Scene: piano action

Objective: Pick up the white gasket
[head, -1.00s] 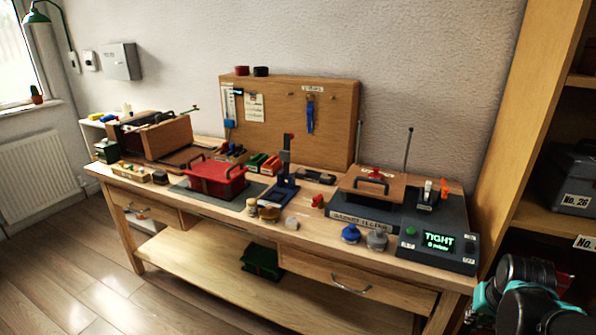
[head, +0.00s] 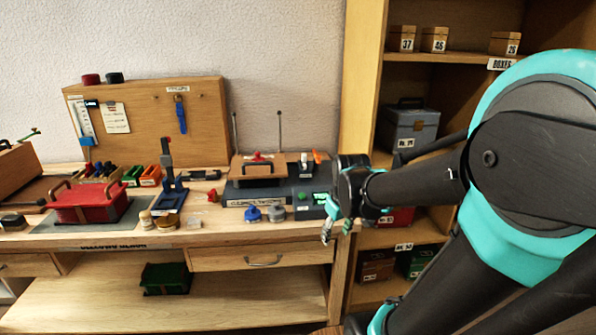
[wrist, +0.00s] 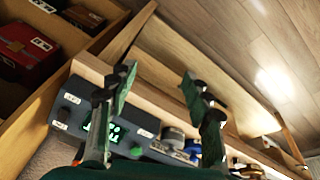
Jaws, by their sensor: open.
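My gripper (head: 336,231) is at the right front corner of the workbench, pointing down, its fingers apart and empty. In the wrist view the two dark green fingers of my gripper (wrist: 158,88) stand wide apart with nothing between them. A small pale, whitish piece (head: 194,221) lies on the bench top near the front edge, well left of my gripper. It may be the white gasket, but it is too small to be sure. I cannot make out the gasket in the wrist view.
Blue and grey round parts (head: 253,213) (head: 277,213) sit before the dark tester (head: 307,205) at the bench's right. A red box (head: 88,203) and blue stand (head: 171,195) are further left. A shelf unit (head: 364,70) rises right of the bench. The lower bench shelf (head: 240,292) is mostly clear.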

